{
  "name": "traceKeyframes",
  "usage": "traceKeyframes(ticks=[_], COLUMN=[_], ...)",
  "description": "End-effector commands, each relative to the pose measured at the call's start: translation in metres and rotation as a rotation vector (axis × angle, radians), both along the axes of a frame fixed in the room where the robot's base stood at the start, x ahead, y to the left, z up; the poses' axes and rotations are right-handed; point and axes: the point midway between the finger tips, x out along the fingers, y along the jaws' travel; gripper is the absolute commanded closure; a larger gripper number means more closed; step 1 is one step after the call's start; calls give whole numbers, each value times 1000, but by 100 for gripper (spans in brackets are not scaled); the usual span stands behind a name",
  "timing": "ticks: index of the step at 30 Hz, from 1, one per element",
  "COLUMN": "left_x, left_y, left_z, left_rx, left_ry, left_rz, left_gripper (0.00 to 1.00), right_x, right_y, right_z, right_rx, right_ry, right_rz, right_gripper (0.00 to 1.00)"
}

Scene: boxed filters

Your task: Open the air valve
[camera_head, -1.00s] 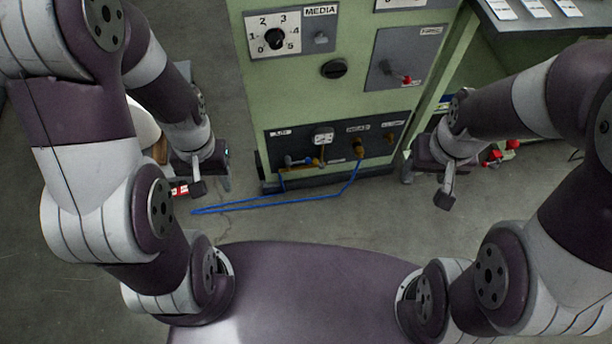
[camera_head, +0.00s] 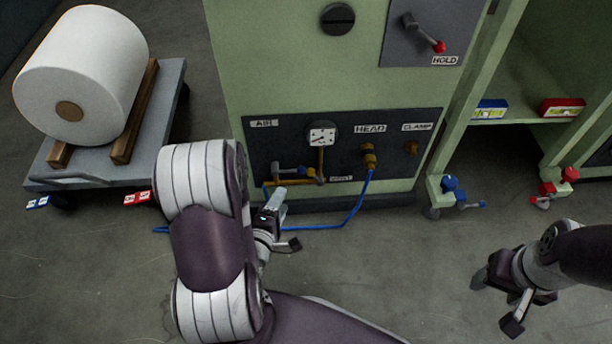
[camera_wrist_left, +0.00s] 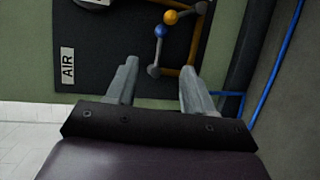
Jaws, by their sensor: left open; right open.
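The air valve (camera_head: 297,172) is on the dark panel under the AIR label (camera_head: 264,123), with brass pipe and a small blue part by it. In the left wrist view, a short lever with a blue ball (camera_wrist_left: 160,32) and one with a yellow ball (camera_wrist_left: 170,17) show beside brass pipe. My left gripper (camera_head: 283,221) is open and empty, low in front of the panel near the valve. In the left wrist view its fingers (camera_wrist_left: 158,70) are apart, with the blue-ball lever beyond the gap. My right gripper (camera_head: 496,302) is open and empty over the floor at lower right.
A gauge (camera_head: 322,134), a HEAD fitting (camera_head: 369,158) with a blue hose (camera_head: 357,203) and a CLAMP fitting (camera_head: 411,148) share the panel. A cart (camera_head: 155,130) with a white roll (camera_head: 85,70) stands left. Red and blue boxes are on a shelf (camera_head: 530,112) at right.

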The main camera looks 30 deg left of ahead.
Motion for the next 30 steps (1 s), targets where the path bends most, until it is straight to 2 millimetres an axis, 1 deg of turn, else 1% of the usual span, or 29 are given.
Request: traceKeyframes(ticks=[2, 5, 9, 12, 15, 19, 26, 27, 29, 30], left_x=[12, 36, 72, 94, 109, 118, 120, 120, 120, 120], left_y=[1, 4, 9, 13, 16, 17, 18, 18, 18, 18], left_z=[-7, -14, -21, -24, -25, -24, -23, -23, -23, -23], left_rx=[-2, 0, -1, 0, -1, -2, -2, -2, -2, -2], left_ry=[-3, -2, -1, -1, 0, 3, 4, 4, 4, 4], left_rz=[-4, -5, -5, -3, -1, -1, 0, 0, 0, 0], left_gripper=[48, 48, 48, 48, 48, 48, 48, 51, 71, 84], right_x=[0, 0, 0, 0, 0, 0, 0, 0, 0, 0], right_y=[0, 0, 0, 0, 0, 0, 0, 0, 0, 0], right_z=[-10, -24, -43, -54, -61, -63, -62, -62, -62, -62], right_rx=[0, 0, 0, 0, 0, 0, 0, 0, 0, 0], right_ry=[1, 1, 1, 1, 1, 1, 1, 1, 1, 1], right_rz=[0, 0, 0, 0, 0, 0, 0, 0, 0, 0], right_gripper=[40, 40, 40, 40, 40, 40, 40, 40, 40, 40])
